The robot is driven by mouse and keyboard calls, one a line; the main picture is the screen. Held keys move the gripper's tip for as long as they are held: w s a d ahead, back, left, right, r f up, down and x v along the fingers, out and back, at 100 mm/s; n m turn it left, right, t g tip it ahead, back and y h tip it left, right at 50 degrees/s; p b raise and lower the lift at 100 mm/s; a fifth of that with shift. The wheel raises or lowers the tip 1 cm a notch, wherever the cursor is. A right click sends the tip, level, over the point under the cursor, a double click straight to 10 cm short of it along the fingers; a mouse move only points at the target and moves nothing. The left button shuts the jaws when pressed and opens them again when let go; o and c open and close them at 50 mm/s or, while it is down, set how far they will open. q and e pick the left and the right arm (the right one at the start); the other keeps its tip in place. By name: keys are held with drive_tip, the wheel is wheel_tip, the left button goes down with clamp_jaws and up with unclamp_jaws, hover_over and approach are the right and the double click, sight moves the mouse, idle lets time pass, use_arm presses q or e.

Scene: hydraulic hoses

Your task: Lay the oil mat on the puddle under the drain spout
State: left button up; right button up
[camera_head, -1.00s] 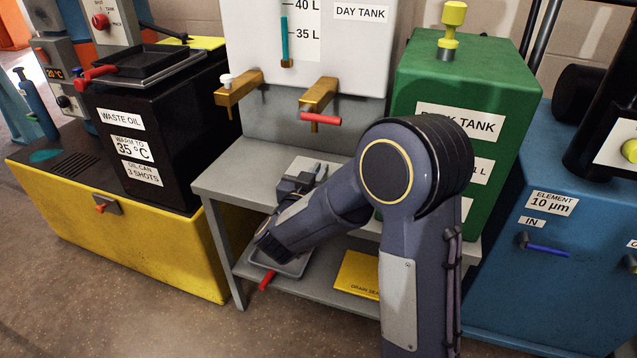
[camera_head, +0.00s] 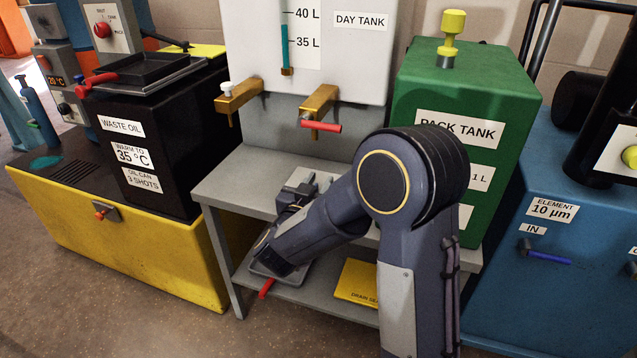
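My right arm reaches in from the bottom, and its gripper (camera_head: 297,190) is low over the grey bench, below the day tank's taps. The finger gap is too small and too covered to tell open from shut. A pale flat piece (camera_head: 318,178) lies by the fingers; I cannot tell if it is the oil mat. Two brass spouts stick out of the day tank (camera_head: 360,60): the left one (camera_head: 238,96) has a white knob, the right one (camera_head: 319,100) a red handle. My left gripper is out of view.
The lower shelf holds a grey tray (camera_head: 293,270) with a red handle (camera_head: 266,288) beside it and a yellow "drain" card (camera_head: 357,281). A black waste oil box (camera_head: 165,150) stands left, a green pack tank (camera_head: 500,110) and blue filter unit (camera_head: 515,290) right.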

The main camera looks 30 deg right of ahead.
drive_tip(key=s+a+r+n+t+y+p, duration=0.1)
drive_tip(key=s+a+r+n+y, duration=0.1)
drive_tip(key=s+a+y, duration=0.45)
drive_tip(key=s+a+r+n+y+p, duration=0.2)
drive_tip(key=s+a+n+y, duration=0.1)
drive_tip(key=a+y, duration=0.55)
drive_tip(key=s+d+f+n+g+y, duration=0.1)
drive_tip(key=s+d+f+g, duration=0.1)
drive_tip(key=s, duration=0.7)
drive_tip(key=s+d+f+n+g+y, duration=0.1)
drive_tip(key=s+g, duration=0.4)
drive_tip(key=s, duration=0.5)
wheel_tip(320, 180, down, 2)
drive_tip(key=shift+s+d+f+n+y, duration=0.15)
drive_tip(key=shift+d+n+y, duration=0.2)
drive_tip(key=shift+n, duration=0.25)
wheel_tip(320, 180, up, 36)
drive_tip(key=p, duration=3.5)
drive_tip(key=shift+p, duration=0.3)
